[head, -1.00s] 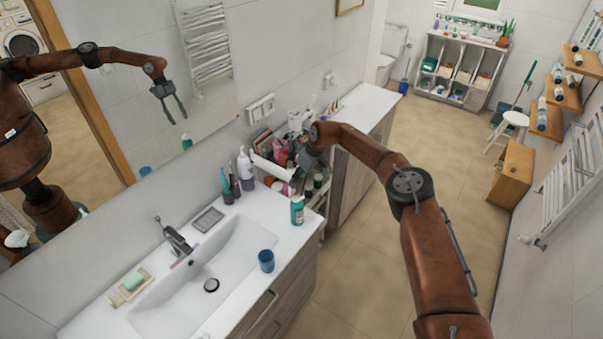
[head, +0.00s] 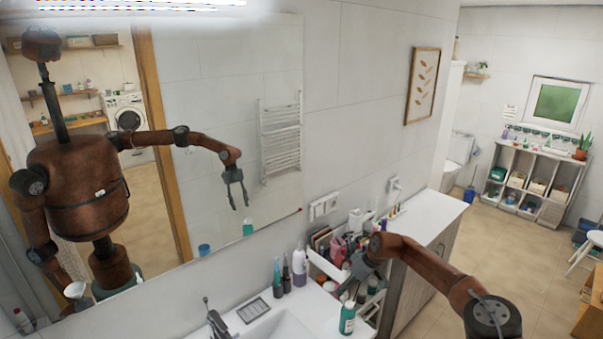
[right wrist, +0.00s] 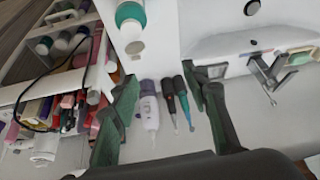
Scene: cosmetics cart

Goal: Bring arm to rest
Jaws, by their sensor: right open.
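My right arm comes in from the lower right in the head view. My right gripper (head: 362,277) hangs over the cosmetics cart (head: 322,262) beside the washbasin counter. In the right wrist view the gripper (right wrist: 160,78) has its two dark green fingers spread wide with nothing between the tips. My left gripper does not show directly. The mirror (head: 215,100) reflects my body and the raised right arm with its open fingers.
A teal bottle (head: 347,318) stands at the counter's right end, close to the gripper. Pump bottles (head: 299,265) stand at the back by the wall. The cart holds many cosmetics. A white-topped cabinet (head: 430,222) is behind it.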

